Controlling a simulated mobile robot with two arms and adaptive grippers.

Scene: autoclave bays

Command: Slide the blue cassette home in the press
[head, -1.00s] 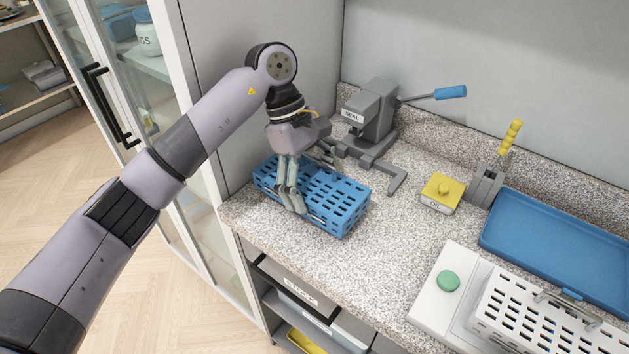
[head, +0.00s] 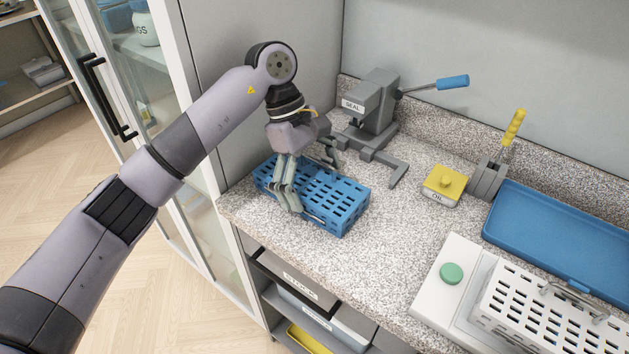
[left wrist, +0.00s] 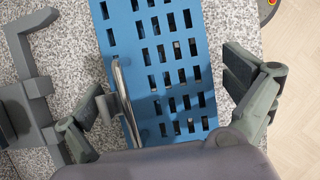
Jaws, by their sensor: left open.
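The blue cassette (head: 345,204) is a perforated box lying on the speckled counter near its front left corner. In the left wrist view the cassette (left wrist: 168,60) fills the middle, with a metal bar handle (left wrist: 124,95) along its top. The press (head: 373,110) is grey, labelled SEAL, with a blue-tipped lever, and stands behind the cassette against the back ledge. Its grey base arms also show in the left wrist view (left wrist: 33,85). My left gripper (head: 312,180) is open over the cassette, one finger on each side. I cannot tell whether the fingers touch it. My right gripper is not in view.
A yellow OIL block (head: 442,186), a grey stand with a yellow handle (head: 488,180), a blue tray (head: 560,240) and a white perforated box (head: 540,318) are to the right. A green button (head: 452,273) is on a white unit. The counter middle is clear.

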